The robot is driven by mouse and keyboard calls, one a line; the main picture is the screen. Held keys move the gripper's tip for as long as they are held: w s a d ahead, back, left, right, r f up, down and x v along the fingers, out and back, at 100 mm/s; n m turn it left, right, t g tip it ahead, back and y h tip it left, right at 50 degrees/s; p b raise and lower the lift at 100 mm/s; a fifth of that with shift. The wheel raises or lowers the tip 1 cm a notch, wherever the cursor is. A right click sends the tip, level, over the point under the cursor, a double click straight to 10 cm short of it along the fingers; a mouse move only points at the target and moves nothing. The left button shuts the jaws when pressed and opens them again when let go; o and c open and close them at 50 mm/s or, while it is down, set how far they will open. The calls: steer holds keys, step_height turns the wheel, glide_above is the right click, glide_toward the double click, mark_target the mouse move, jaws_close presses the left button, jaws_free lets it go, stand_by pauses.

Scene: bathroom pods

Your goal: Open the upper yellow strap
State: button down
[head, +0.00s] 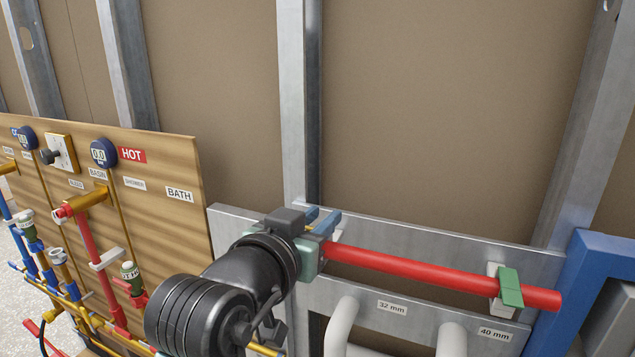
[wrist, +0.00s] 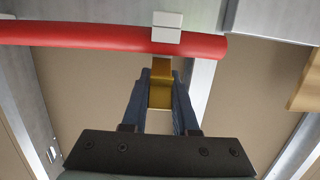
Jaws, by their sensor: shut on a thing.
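The yellow strap (wrist: 162,92) shows in the wrist view, extending from the red pipe (wrist: 80,34) toward my gripper. A white clip (wrist: 167,20) sits on the pipe at the strap's far end. My gripper (wrist: 161,76) is shut on the strap, with one blue finger on each side. In the head view my gripper (head: 325,216) is at the left end of the red pipe (head: 430,271), and only a sliver of yellow shows between its fingers. The arm hides that pipe end. I cannot tell whether the strap is still fastened.
A green strap (head: 510,287) sits near the pipe's right end, above white pipes and size labels. A wooden panel (head: 165,150) with gauges and valves stands left. A metal stud (head: 298,100) rises behind my gripper. A blue frame (head: 585,290) stands right.

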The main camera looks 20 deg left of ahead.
steer(key=g+p, duration=0.1)
steer(key=p, duration=0.1)
steer(key=r+g+p, duration=0.1)
steer(key=p, duration=0.2)
steer(key=w+g+p, duration=0.1)
steer(key=p, duration=0.1)
steer(key=shift+r+g+p, duration=0.35)
steer(key=shift+r+g, duration=0.05)
steer(key=g+p, duration=0.1)
steer(key=p, duration=0.2)
steer(key=shift+w+g, duration=0.2)
steer(key=shift+g, duration=0.2)
steer(key=g+p, duration=0.1)
steer(key=p, duration=0.1)
steer(key=g+p, duration=0.1)
steer(key=p, duration=0.1)
steer(key=shift+w+f+g, duration=0.3)
steer(key=shift+w, duration=0.05)
steer(key=shift+w+f+g+p, duration=0.2)
steer(key=shift+g+p, duration=0.4)
steer(key=shift+p, duration=0.3)
steer(key=shift+f, duration=0.1)
steer(key=c, duration=0.7)
jaws_free()
steer(key=shift+s, duration=0.1)
